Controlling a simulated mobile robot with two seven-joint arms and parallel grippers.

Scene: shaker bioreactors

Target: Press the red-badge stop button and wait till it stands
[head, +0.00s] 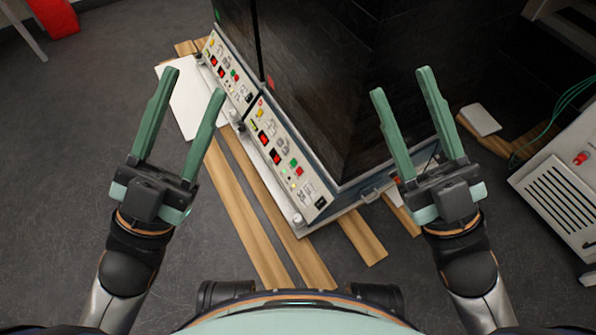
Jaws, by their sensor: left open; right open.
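Two dark shaker units stand side by side, each with a pale control panel at its foot. A small red badge (270,82) shows on the near unit's dark housing, above the near panel (262,138). That panel has a red button (299,171) beside a green one (294,162), plus red displays and small lights. The far panel (232,92) has similar controls. Labels are too small to read. My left gripper (195,82) is open and empty, left of the panels. My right gripper (401,81) is open and empty, in front of the near unit's dark side.
Wooden boards (250,215) lie under the units on the grey floor. A white cabinet (562,190) with a vent and red knob stands at the right. A red object (55,17) is at the top left. The floor at the left is clear.

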